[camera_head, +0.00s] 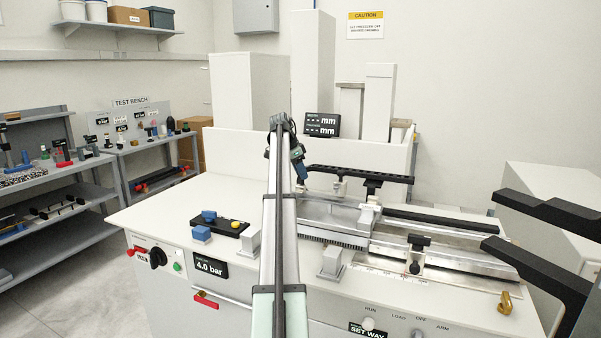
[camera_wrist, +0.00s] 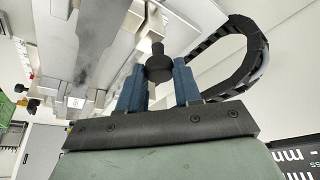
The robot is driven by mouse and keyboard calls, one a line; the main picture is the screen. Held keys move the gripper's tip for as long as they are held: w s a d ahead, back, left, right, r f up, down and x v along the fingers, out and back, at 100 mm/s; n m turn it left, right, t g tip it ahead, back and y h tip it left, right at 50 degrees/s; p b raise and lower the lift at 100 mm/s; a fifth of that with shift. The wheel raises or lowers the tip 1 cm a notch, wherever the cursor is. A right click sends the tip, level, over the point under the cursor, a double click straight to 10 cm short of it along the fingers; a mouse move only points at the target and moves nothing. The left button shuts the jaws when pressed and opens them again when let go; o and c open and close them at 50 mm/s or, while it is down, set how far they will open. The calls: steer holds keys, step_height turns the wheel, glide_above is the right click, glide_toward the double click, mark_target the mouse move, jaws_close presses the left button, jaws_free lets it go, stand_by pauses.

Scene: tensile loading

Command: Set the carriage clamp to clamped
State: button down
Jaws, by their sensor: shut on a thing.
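My gripper (camera_head: 300,172) is over the left end of the machine's rail, mostly hidden behind my arm in the head view. In the wrist view its two blue fingers (camera_wrist: 158,84) are shut on a dark round knob (camera_wrist: 158,67) with a narrower stub on top. The knob stands against the pale metal of the machine (camera_wrist: 110,50). The head view does not show the knob clearly. No label for the carriage clamp is readable, and I cannot tell its setting. A separate black-topped clamp (camera_head: 418,242) sits on the front rail to the right.
A black slotted bar (camera_head: 360,175) stands right of my gripper. A curved black cable chain (camera_wrist: 245,45) passes close to the fingers. A display (camera_head: 322,125) is behind. A black tray (camera_head: 219,227) and blue block (camera_head: 201,235) lie left on the white bench top (camera_head: 150,214).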

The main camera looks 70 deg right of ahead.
steer(key=shift+a+f, duration=0.1)
steer(key=shift+a, duration=2)
steer(key=c, duration=0.8)
jaws_free()
steer(key=shift+a, duration=0.1)
steer(key=shift+w+r, duration=0.1)
steer(key=shift+r, duration=0.35)
steer(key=v, duration=1.3)
